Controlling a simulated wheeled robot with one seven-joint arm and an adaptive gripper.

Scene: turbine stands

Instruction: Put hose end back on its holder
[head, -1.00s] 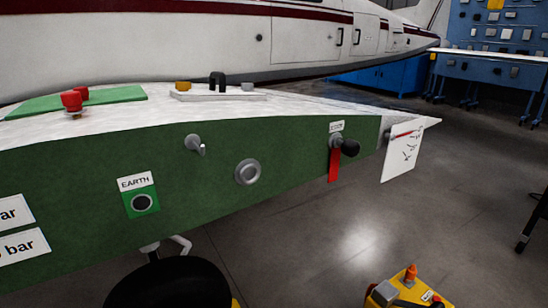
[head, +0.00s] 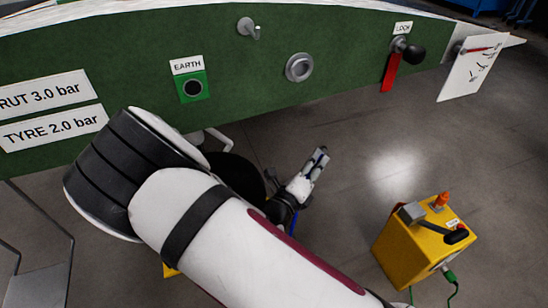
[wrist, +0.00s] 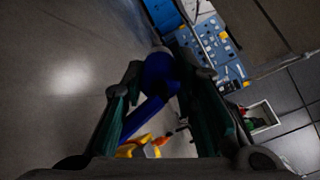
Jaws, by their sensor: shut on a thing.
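My gripper (head: 284,207) shows as a dark shape just past my white arm in the head view, low in front of the green panel. In the wrist view its dark fingers (wrist: 160,78) are closed on the blue hose end (wrist: 158,68), which has a greyish tip. A bit of the blue hose (head: 293,223) shows beside the gripper in the head view; most of it is hidden. A grey hook (head: 247,28) and a grey round ring (head: 299,67) are on the green panel, above and apart from the gripper. I cannot tell which is the holder.
The green panel (head: 140,55) has an EARTH socket (head: 192,86) and a LOCK lever with a red tag (head: 390,72). A yellow box (head: 412,250) with a handle stands on the floor at right. Floor between is clear.

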